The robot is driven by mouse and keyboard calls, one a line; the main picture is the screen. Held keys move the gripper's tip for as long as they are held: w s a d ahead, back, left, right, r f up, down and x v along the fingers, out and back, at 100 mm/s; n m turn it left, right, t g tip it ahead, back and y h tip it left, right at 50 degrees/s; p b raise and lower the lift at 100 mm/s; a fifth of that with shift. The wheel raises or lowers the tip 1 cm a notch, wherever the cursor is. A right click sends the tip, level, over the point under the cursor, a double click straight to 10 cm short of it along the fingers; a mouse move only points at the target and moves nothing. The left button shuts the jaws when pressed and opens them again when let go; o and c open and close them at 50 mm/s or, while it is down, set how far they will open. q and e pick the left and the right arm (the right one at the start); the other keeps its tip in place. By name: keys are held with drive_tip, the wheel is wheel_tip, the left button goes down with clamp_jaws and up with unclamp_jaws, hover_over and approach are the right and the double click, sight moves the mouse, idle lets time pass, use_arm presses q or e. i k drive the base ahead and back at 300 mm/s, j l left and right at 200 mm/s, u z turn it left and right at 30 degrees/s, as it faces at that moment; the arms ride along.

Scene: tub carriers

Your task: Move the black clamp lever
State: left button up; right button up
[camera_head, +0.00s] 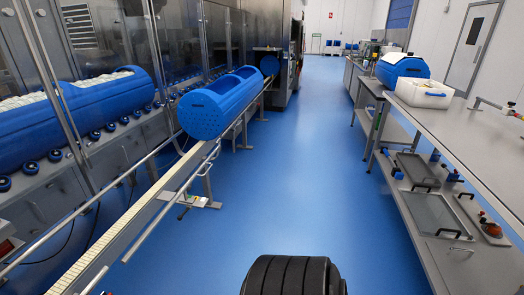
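A small dark lever-like part (183,214) shows at the foot of the conveyor support, left of centre. It may be the black clamp lever, but it is too small to tell for sure. It sits by a metal bracket (198,201) under the rail. Neither of my grippers is in view.
A blue tub carrier (215,108) rests on the long conveyor rail (140,212). Another blue carrier (85,115) lies behind glass at left. The blue floor (300,170) between is clear.

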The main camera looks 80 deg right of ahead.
sight(179, 217)
drive_tip(key=z, duration=1.6)
